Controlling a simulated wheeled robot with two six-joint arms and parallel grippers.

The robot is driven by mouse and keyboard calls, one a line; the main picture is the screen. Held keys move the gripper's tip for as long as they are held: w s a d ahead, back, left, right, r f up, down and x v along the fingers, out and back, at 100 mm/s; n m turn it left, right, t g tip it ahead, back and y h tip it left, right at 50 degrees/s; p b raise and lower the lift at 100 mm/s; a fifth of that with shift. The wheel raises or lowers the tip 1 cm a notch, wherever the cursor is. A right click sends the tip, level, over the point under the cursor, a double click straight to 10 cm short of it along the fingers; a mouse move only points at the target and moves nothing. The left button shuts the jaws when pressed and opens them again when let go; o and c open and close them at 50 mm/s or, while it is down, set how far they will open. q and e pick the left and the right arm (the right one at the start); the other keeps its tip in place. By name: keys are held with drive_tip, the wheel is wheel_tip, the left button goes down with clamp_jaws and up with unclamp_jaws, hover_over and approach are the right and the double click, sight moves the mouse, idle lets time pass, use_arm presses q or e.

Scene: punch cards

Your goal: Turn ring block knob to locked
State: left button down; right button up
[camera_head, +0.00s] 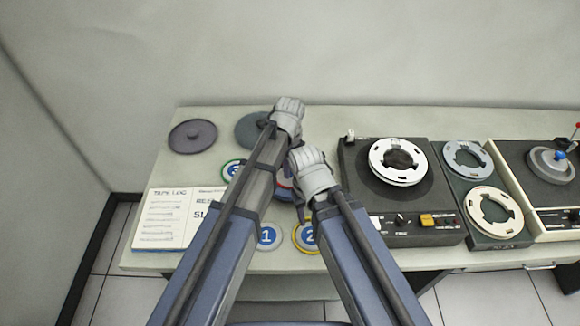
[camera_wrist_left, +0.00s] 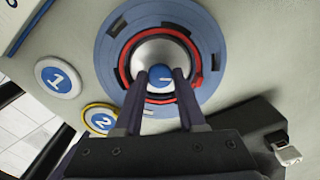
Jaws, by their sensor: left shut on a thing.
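The ring block (camera_wrist_left: 108,65) is a round blue-grey disc with dark slots, a red inner ring and a silver dome. Its small blue knob (camera_wrist_left: 158,72) with a white mark sits at the middle of the dome. My left gripper (camera_wrist_left: 161,82) has its two dark fingers shut on the knob, one on either side. In the head view the block is mostly hidden under my arms; only a bit of its red and blue edge shows. My right gripper (camera_head: 301,208) hangs close beside it, and its fingers are too hidden to tell open from shut.
Blue disc "1" (camera_head: 267,236) and yellow-rimmed disc "2" (camera_head: 304,238) lie in front. A tape log (camera_head: 165,218) lies left. Two dark round discs lie at the back, one here (camera_head: 193,136). A tape machine (camera_head: 425,205) with a white reel stands close on the right.

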use_arm(q)
drive_tip(key=c, duration=0.5)
unclamp_jaws()
wheel_tip(320, 180, up, 8)
drive_tip(key=p, duration=0.8)
use_arm(e)
wheel_tip(320, 180, up, 8)
use_arm(q)
drive_tip(key=shift+f, duration=0.1)
use_arm(e)
drive_tip(key=shift+f, duration=0.15)
